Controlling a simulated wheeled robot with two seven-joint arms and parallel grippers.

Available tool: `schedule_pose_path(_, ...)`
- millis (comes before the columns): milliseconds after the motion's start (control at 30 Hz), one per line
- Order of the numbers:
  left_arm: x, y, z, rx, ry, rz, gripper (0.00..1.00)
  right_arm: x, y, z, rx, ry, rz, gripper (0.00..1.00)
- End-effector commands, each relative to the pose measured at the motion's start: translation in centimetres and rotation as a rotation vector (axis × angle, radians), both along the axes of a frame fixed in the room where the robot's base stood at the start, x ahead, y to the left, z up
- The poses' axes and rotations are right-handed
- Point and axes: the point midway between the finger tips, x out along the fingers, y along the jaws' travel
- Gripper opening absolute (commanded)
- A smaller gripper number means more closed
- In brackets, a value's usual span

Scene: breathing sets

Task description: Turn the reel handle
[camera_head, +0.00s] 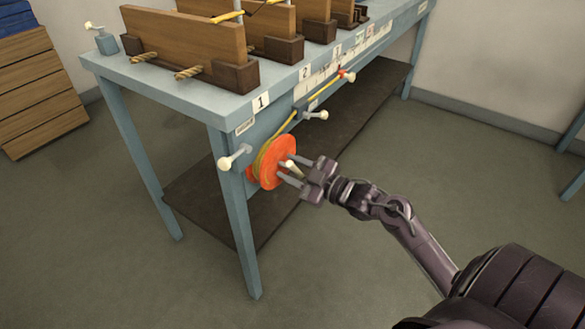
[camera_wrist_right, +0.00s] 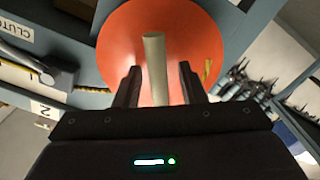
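An orange reel (camera_head: 271,163) with yellow cord wound on it is mounted at the front of the blue-grey bench, near its front leg. A pale handle (camera_head: 291,167) sticks out from its face. My right gripper (camera_head: 286,171) is at the reel, with its fingers pointing at the face. In the right wrist view the pale handle (camera_wrist_right: 154,68) stands between the two open fingers (camera_wrist_right: 160,82), with a gap on each side, in front of the orange disc (camera_wrist_right: 115,50). My left gripper is not in view.
The bench top (camera_head: 160,85) holds several wooden boards in dark blocks. A pale-knobbed lever (camera_head: 235,158) sticks out left of the reel, and another (camera_head: 316,115) to its upper right. A dark lower shelf (camera_head: 205,199) lies behind. The floor at front is clear.

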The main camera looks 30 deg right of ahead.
Motion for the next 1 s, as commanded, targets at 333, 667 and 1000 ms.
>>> schedule_pose_path(333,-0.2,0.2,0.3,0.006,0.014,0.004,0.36,-2.0,-0.8,0.0,-0.001,0.004,-0.001,0.37)
schedule_pose_path(667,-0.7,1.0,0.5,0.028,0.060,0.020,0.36,-6.5,-2.7,0.0,0.001,0.003,0.000,0.37)
schedule_pose_path(1000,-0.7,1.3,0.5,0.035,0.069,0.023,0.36,-7.2,-3.0,0.0,0.000,-0.001,0.001,0.37)
